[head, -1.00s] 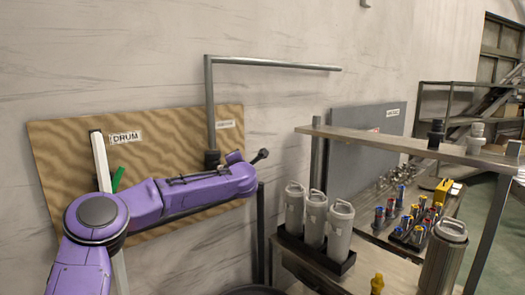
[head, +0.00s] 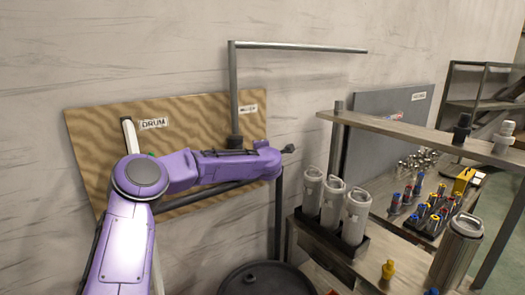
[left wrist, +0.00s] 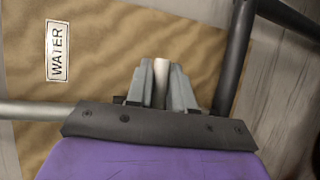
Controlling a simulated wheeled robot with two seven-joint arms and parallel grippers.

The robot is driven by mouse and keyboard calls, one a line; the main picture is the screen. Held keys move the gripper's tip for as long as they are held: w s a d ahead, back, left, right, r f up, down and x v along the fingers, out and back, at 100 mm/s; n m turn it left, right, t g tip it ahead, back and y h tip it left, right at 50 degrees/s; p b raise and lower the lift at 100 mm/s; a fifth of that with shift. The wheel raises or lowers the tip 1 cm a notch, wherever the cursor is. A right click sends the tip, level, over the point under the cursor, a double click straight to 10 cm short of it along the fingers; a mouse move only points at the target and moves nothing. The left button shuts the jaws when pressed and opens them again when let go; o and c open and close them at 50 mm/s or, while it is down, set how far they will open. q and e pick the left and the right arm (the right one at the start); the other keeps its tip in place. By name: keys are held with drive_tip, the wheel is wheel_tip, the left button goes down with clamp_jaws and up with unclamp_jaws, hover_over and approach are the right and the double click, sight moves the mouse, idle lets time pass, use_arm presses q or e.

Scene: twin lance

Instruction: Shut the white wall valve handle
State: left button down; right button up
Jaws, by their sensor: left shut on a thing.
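My left arm comes in from the lower left in the head view and reaches right, in front of the sandy board (head: 90,140). In the left wrist view the left gripper (left wrist: 161,85) is shut on a white rod-like piece, which looks like the white valve handle (left wrist: 161,72); only a short length shows between the fingers. The "WATER" label (left wrist: 58,51) lies on the board beside it, and shows in the head view (head: 248,108). How far the handle is turned cannot be told. My right gripper is out of view.
A grey pipe (head: 233,85) rises from the board and bends right. A white bar (head: 128,132) stands by the "DRUM" label (head: 154,123). A black drum (head: 250,282) stands below. At right, a bench holds white canisters (head: 333,200) under a shelf (head: 400,131).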

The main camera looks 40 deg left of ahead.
use_arm(q)
drive_tip(key=shift+f, duration=0.2)
drive_tip(key=c, duration=1.4)
unclamp_jaws()
drive_tip(key=shift+a, duration=0.1)
drive_tip(key=shift+o, duration=0.2)
drive_tip(key=shift+a, duration=0.2)
drive_tip(key=b+v, duration=0.5)
drive_tip(key=v, duration=0.5)
drive_tip(key=shift+s+d, duration=0.2)
drive_tip(key=shift+s, duration=0.05)
